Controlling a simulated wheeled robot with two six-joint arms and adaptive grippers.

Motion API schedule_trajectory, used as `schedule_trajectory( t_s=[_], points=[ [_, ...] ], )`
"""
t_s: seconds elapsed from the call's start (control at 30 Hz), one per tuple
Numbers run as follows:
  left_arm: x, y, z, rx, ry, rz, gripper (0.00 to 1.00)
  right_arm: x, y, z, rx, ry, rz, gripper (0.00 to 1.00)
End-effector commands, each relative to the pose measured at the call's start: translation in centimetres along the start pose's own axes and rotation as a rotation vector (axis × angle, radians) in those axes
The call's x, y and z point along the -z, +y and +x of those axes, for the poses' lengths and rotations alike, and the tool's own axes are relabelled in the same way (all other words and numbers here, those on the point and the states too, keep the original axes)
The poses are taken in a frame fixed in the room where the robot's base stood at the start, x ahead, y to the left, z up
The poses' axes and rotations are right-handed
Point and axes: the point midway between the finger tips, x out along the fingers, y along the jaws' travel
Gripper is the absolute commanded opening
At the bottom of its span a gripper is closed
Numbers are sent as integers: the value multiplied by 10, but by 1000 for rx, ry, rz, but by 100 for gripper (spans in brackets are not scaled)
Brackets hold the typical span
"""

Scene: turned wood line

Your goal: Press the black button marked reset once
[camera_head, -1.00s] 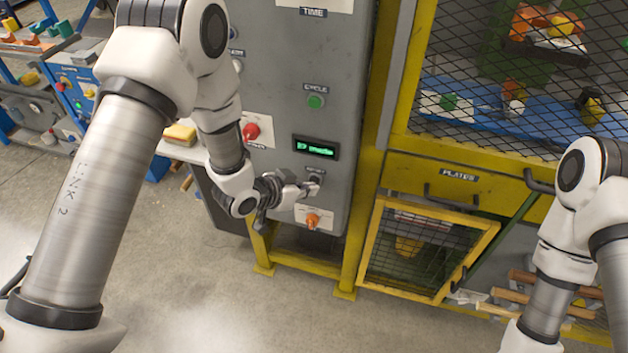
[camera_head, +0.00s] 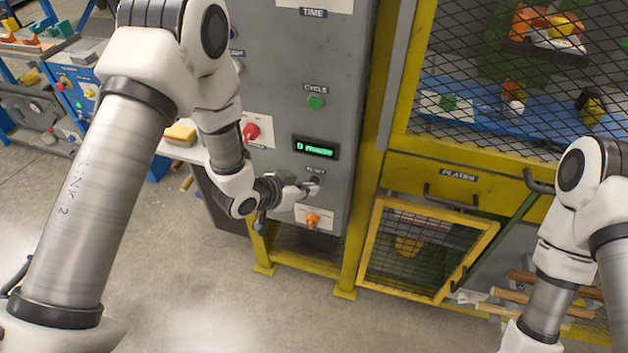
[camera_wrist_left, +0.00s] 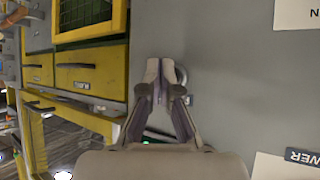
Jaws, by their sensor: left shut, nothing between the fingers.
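The dark reset button (camera_head: 316,180) is on the grey control panel (camera_head: 268,95), under a small label and below the green-lit display (camera_head: 315,148), which appears to read "0 made". My left gripper (camera_head: 308,188) is shut and empty, with its fingertips at the button and partly covering it. In the left wrist view the closed fingertips (camera_wrist_left: 161,70) are close to the panel, and a dark round edge shows just beside them. I cannot tell whether the tips touch the button. My right arm shows at the right, but its gripper is out of view.
Nearby on the panel are a green cycle button (camera_head: 316,102), a red knob (camera_head: 251,132) and an orange knob (camera_head: 312,220). A yellow-framed mesh guard (camera_head: 400,75) and a platen drawer (camera_head: 450,178) stand to the right. Open floor lies below.

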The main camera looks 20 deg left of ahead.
Motion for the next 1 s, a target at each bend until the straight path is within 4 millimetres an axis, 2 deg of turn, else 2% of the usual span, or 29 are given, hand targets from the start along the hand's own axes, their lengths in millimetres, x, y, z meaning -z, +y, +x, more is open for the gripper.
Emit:
schedule_trajectory(
  t_s=[0.47,1.0],
  points=[
    [-5,5,-7,0,-1,-1,0,0,0,-1,0,0,0,40],
    [-29,29,-40,0,-1,-2,0,0,0,1,0,0,0,40]
  ],
)
